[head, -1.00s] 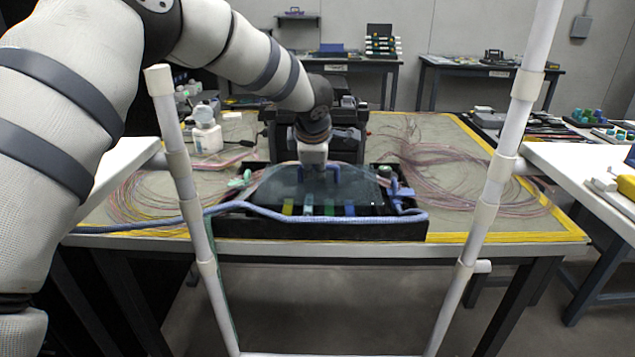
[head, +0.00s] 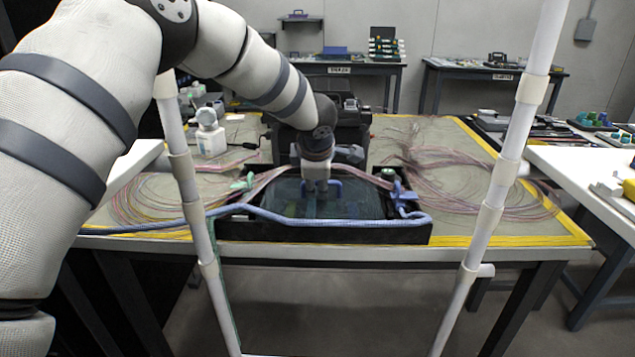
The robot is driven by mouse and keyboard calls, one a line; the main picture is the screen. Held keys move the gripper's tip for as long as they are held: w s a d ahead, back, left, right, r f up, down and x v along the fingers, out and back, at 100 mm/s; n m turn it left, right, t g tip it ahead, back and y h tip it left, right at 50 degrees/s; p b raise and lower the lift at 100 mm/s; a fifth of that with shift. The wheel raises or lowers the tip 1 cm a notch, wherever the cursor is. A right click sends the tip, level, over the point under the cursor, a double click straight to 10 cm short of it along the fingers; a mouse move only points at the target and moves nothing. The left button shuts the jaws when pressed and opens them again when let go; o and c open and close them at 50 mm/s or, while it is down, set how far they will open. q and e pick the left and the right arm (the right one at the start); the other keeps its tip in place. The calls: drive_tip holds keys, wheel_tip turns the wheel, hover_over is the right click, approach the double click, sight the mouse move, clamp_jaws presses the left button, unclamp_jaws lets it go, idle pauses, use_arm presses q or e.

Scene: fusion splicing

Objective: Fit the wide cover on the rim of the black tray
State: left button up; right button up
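The wide cover (head: 357,203) is a dark, see-through panel with a blue handle (head: 337,186) on top. It lies over the opening of the black tray (head: 340,234), looking nearly level. I cannot tell whether its edges touch the rim all round. My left gripper (head: 320,193) comes down from above and is shut on the handle, hiding the handle's middle. The gripper's fingertips are small and partly merged with the handle. My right gripper is not in view.
A blue cable (head: 285,215) runs along the tray's front edge. Green (head: 243,183) and blue (head: 402,193) clips sit at the tray's sides. Pink fibre coils (head: 470,180) spread on both sides. A black machine (head: 352,130) stands behind. A white pipe frame (head: 490,215) stands in front.

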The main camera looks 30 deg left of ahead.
use_arm(q)
drive_tip(key=p+v, duration=0.1)
drive_tip(key=v, duration=1)
drive_tip(key=shift+r+p, duration=0.25)
drive_tip(key=shift+p, duration=0.15)
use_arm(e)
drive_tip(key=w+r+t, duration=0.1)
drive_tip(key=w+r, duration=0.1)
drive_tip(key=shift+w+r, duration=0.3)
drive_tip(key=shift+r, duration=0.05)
use_arm(q)
drive_tip(key=shift+f, duration=0.1)
